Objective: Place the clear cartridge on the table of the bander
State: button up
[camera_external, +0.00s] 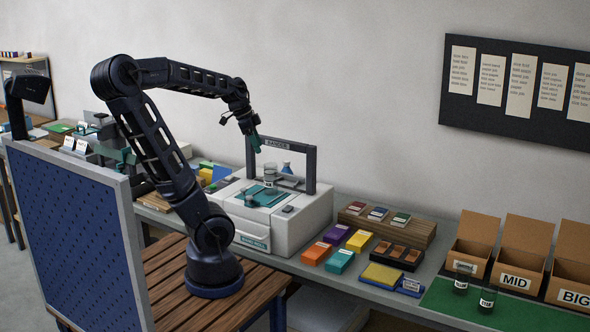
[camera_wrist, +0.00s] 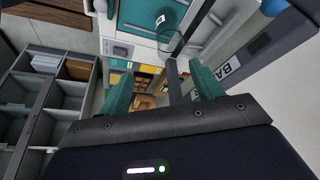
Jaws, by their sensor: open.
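The bander (camera_external: 283,222) is a white machine with a dark upright frame and a flat teal table (camera_external: 245,196). A clear cartridge (camera_external: 270,178) with a small white label stands upright on the teal table, near the frame. In the wrist view the labelled clear cartridge (camera_wrist: 172,26) is at the top, with teal showing through it. My gripper (camera_external: 257,147) is above the bander, higher than the cartridge and apart from it. In the wrist view my gripper (camera_wrist: 160,80) has its teal fingers spread with nothing between them.
Coloured packs (camera_external: 337,234) lie right of the bander. The bander's dark frame (camera_external: 311,170) rises close to my gripper. A blue perforated panel (camera_external: 70,235) stands at the left.

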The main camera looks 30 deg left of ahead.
jog(key=s+d+n+t+y, duration=0.2)
jog(key=s+d+n, duration=0.4)
jog(key=s+n, duration=0.4)
jog(key=shift+r+n+y, duration=0.25)
jog(key=shift+n+y, duration=0.35)
jog(key=shift+y, duration=0.3)
